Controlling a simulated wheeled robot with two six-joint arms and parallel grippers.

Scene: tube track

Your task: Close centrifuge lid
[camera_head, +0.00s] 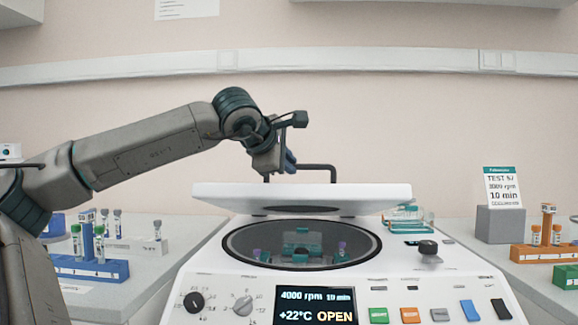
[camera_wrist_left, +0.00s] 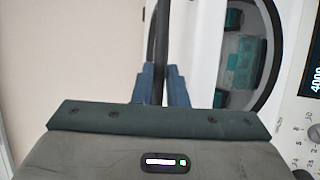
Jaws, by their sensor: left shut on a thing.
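The white centrifuge (camera_head: 240,285) stands in the middle of the head view, and its display (camera_head: 316,306) reads OPEN. Its lid (camera_head: 300,197) is tilted low above the round bowl (camera_head: 275,245), with a gap between them. The teal rotor with tubes shows inside; it also shows in the left wrist view (camera_wrist_left: 243,62). The lid's dark handle (camera_head: 333,173) rises from its top. My left gripper (camera_head: 283,166) is shut on the handle at its left part. In the left wrist view the blue fingers (camera_wrist_left: 161,88) close around the dark handle bar (camera_wrist_left: 160,45). My right gripper is not in view.
A blue rack (camera_head: 90,268) with tubes and a white rack (camera_head: 135,246) stand on the left bench. Orange (camera_head: 536,257) and green (camera_head: 566,277) racks and a grey block with a sign (camera_head: 501,222) stand at the right.

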